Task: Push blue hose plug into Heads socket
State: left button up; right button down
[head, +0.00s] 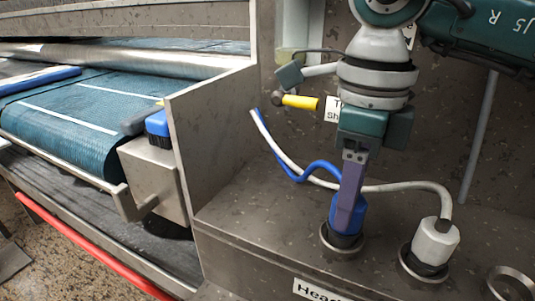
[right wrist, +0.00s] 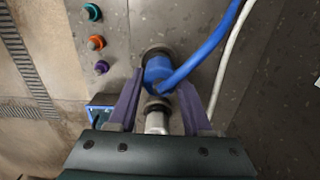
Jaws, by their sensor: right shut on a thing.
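The blue hose plug (head: 357,218) stands upright at the metal socket ring (head: 342,240) behind the label reading "Head" (head: 318,291), whose end is cut off by the angle. Its dark lower end meets the ring; how deep it sits I cannot tell. The blue hose (head: 292,174) curves from it up to the left. My right gripper (head: 350,203) points down with its purple fingers shut on the plug. In the right wrist view the plug (right wrist: 158,72) shows between the fingertips (right wrist: 161,84). My left gripper is not in view.
A white plug (head: 437,240) with a white hose stands in the socket to the right. Another ring (head: 511,283) is at the right edge. A yellow-handled valve (head: 300,101) is on the back wall. Coloured knobs (right wrist: 96,42) show in the wrist view. A metal panel (head: 212,130) stands left.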

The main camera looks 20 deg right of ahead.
dwell(0.4)
jog(key=shift+c, duration=1.2)
grip_release()
jog(key=shift+f, duration=0.1)
notch_tip(320, 180, up, 10)
jog(key=shift+p, duration=0.6)
